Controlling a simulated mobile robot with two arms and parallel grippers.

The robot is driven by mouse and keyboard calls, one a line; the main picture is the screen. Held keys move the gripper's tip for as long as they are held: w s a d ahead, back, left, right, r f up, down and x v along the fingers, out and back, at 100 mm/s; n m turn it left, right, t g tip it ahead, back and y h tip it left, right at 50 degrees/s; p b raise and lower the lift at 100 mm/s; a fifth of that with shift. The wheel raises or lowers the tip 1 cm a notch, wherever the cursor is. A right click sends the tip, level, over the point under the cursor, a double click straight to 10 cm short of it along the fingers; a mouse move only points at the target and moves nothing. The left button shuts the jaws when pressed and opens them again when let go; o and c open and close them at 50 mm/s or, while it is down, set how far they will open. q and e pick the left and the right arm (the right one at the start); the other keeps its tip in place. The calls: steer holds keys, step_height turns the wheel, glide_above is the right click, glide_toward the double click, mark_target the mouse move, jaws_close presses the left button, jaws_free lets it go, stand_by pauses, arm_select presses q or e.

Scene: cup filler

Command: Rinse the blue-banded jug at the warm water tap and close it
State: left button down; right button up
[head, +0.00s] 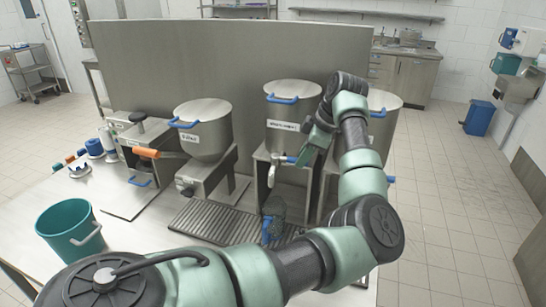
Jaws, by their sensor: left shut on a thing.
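A clear jug (279,208) with a blue handle stands upright on the drip grate, below the tap (273,172) of the middle steel tank (291,110). Its band is too small to make out. The tank's label is too small to read. My left gripper (303,157) reaches down at the tap's right side and is shut on the tap's lever (291,159). My arm hides part of the tank's right side. Whether water flows cannot be told. My right gripper is out of view.
Another tank (384,101) stands right, partly behind my arm. A teal bucket (72,230) sits front left. The drip grate (205,222) has free room left of the jug.

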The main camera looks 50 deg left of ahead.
arm_select(q)
steer(key=c, duration=1.2)
jaws_free()
steer(key=shift+w+a+r, duration=0.1)
steer(key=shift+w+r, duration=0.05)
steer(key=shift+w, duration=0.05)
steer(key=shift+c, duration=0.2)
steer(key=shift+o, duration=0.2)
steer(key=shift+w+f, duration=0.2)
steer(key=shift+r, duration=0.1)
steer(key=shift+s+r, duration=0.1)
steer(key=shift+r, duration=0.15)
steer(key=b+v, duration=0.2)
steer(key=v, duration=0.5)
steer(key=shift+b, duration=0.4)
